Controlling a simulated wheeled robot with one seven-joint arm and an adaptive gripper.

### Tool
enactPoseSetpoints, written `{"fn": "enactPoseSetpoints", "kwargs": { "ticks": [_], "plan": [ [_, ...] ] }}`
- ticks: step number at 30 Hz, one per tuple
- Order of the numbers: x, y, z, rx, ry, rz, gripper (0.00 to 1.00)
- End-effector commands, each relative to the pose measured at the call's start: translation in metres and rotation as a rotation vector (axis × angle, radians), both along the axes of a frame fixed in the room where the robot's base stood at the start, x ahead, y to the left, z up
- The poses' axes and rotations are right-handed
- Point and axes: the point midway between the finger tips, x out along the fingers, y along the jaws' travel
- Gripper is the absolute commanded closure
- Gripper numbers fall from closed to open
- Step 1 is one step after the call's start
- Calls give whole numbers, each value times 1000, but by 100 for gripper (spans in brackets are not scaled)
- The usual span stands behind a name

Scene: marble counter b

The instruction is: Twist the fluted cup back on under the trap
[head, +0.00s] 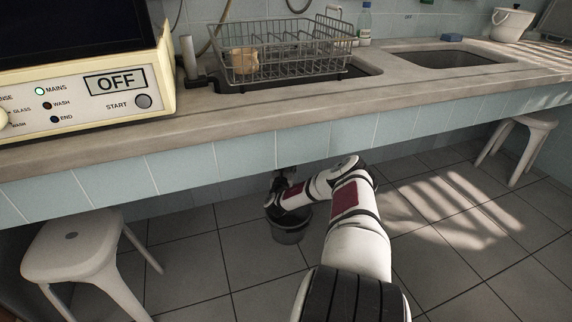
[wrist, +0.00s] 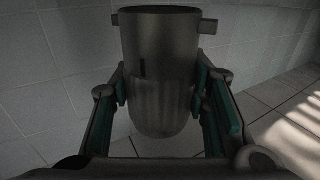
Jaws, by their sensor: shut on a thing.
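The trap (wrist: 160,40) is a dark grey upright cylinder with a short stub on each side, seen in the wrist view. The fluted cup (wrist: 160,108) is directly below it, grey with vertical ribs, in line with the trap. Whether the two are threaded together or only touching I cannot tell. My gripper (wrist: 160,86) has its teal-padded fingers on both sides of the fluted cup, shut on it. In the head view my gripper (head: 280,186) reaches under the counter's front edge; the trap and cup are mostly hidden there by shadow and my arm.
A grey bucket (head: 289,230) stands on the floor under my gripper. White stools stand at the left (head: 80,245) and right (head: 520,130). The counter (head: 225,123) overhangs my arm, with a dish rack (head: 285,62) and a cream machine (head: 90,100) on it.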

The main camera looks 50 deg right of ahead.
Motion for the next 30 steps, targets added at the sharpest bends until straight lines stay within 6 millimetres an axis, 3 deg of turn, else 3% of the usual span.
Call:
{"fn": "enactPoseSetpoints", "kwargs": {
  "ticks": [30],
  "plan": [
    [0, -1, 11, -1, -1, -1, 91]
  ]
}}
